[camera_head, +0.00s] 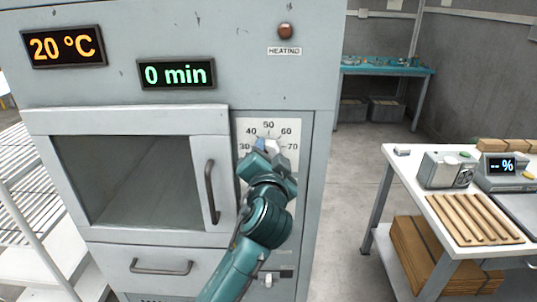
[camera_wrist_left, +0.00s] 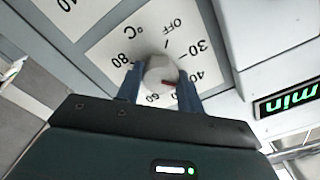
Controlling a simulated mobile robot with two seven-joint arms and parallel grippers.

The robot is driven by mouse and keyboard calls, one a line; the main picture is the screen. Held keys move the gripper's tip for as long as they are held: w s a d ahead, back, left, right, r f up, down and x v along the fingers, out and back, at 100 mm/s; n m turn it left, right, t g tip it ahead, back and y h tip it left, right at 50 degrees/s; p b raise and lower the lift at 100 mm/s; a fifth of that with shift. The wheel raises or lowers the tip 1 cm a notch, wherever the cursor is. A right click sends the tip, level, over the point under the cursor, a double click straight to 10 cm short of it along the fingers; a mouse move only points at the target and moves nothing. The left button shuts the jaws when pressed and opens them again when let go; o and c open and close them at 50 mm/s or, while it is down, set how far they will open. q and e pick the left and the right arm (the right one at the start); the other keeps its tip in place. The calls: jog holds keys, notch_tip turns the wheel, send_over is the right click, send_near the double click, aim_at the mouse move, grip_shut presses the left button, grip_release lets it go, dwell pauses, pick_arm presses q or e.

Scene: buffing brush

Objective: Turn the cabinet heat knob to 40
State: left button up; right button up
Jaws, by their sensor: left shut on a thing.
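The cabinet (camera_head: 270,70) has a white heat dial plate (camera_head: 268,127) with printed numbers in °C. In the head view my gripper hides much of the knob. My right gripper is not in view.
The displays read 20 °C (camera_head: 63,46) and 0 min (camera_head: 177,74). A heating lamp (camera_head: 285,31) is above the dial. The door handle (camera_head: 211,192) stands close left of my arm. A table (camera_head: 425,195) is on the right, with clear floor between.

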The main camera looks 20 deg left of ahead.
pick_arm(q)
jog(key=shift+f, duration=0.1)
jog(key=o, duration=1)
